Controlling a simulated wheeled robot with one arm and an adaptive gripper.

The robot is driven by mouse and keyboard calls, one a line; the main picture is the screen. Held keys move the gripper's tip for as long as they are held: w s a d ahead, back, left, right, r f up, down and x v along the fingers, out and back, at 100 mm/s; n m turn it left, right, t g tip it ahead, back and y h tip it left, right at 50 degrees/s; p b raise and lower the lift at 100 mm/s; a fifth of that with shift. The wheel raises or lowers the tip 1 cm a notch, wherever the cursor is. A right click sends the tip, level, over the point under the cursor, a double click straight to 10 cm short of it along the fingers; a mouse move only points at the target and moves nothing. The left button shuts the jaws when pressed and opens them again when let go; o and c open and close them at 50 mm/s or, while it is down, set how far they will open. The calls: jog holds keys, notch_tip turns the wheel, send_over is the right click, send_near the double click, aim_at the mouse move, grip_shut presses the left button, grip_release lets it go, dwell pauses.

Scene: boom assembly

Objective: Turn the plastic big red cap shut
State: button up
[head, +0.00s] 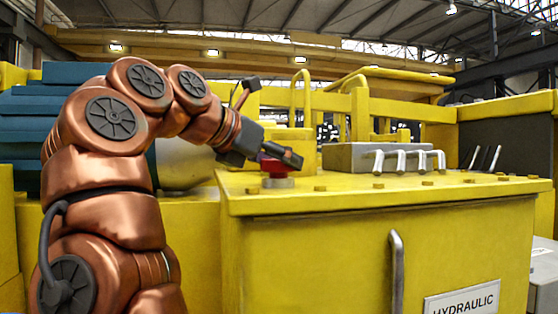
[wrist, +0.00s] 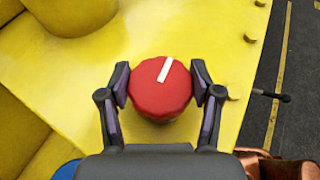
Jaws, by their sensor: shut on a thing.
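The big red cap (wrist: 160,92) is round, with a white stripe on its top. In the wrist view the stripe leans slightly right of upright. In the head view the cap (head: 272,166) sits on a pale round neck (head: 278,182) on top of the yellow hydraulic cabinet (head: 330,193). My gripper (wrist: 161,88) has one finger on the left and one on the right side of the cap and is shut on it. In the head view my gripper (head: 281,155) reaches the cap from the left and hides part of it.
A grey block with several bent silver levers (head: 405,160) stands right of the cap on the cabinet. Several bolt heads (head: 378,183) dot the top. A yellow tube rail (head: 308,100) rises behind. A vertical handle (head: 397,270) is on the cabinet's front.

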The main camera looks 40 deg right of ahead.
jog(key=shift+f, duration=0.15)
dwell(0.4)
jog(key=o, duration=1.2)
jog(key=shift+c, duration=0.2)
jog(key=shift+n+t+y, duration=0.4)
jog(key=shift+n+t, duration=0.7)
jog(key=shift+t, duration=0.3)
